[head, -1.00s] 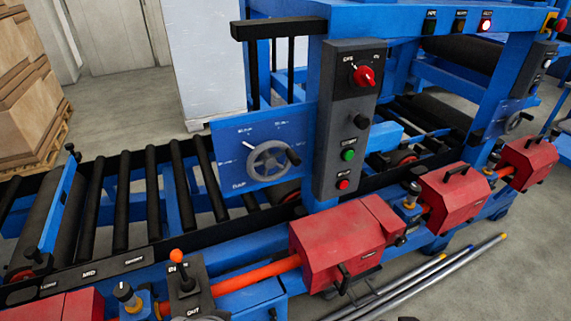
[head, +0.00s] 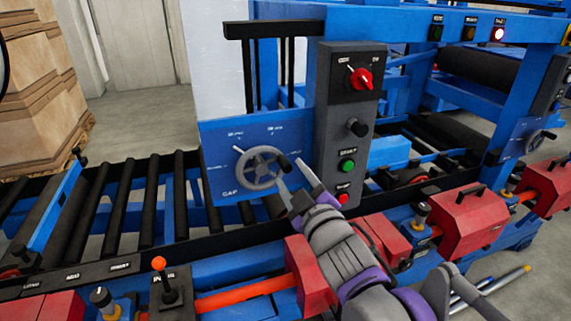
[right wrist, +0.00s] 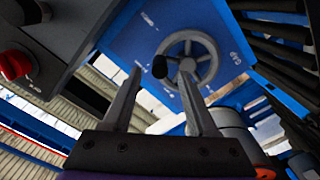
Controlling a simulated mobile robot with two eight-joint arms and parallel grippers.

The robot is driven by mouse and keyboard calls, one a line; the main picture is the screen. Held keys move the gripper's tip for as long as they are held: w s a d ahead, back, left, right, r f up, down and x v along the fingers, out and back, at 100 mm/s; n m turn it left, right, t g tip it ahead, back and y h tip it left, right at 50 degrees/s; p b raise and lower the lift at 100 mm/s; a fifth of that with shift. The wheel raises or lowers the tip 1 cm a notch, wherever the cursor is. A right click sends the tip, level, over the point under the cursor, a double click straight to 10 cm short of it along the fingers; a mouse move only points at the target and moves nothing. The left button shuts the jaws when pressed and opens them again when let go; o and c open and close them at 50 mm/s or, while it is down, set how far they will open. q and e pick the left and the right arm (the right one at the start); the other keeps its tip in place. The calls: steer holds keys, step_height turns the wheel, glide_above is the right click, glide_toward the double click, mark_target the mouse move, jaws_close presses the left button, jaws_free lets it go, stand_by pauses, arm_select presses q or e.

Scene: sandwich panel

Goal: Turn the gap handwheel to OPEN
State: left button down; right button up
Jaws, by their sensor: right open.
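The grey gap handwheel (head: 262,168) is on a blue panel (head: 216,140) lettered GAP. Its black knob (head: 282,162) is on the right side of the rim in the head view. A white pointer mark shows at the wheel's upper left; the small position labels are too blurred to read. My right gripper (head: 292,173) is open, its fingertips close to the wheel's right side. In the right wrist view the handwheel (right wrist: 203,47) is ahead, and the knob (right wrist: 160,67) appears between the open fingertips (right wrist: 160,71). I cannot tell whether they touch it. My left gripper is not in view.
A grey control box (head: 346,120) with a red selector (head: 361,78), a green button (head: 347,166) and a red button (head: 343,198) stands right beside the wheel. Rollers (head: 120,195) run at left. Red housings (head: 480,221) and an orange-topped lever (head: 159,263) line the front.

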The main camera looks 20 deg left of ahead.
mark_target(288, 170)
steer(key=x, duration=0.5)
steer(key=shift+w, duration=0.1)
jaws_close()
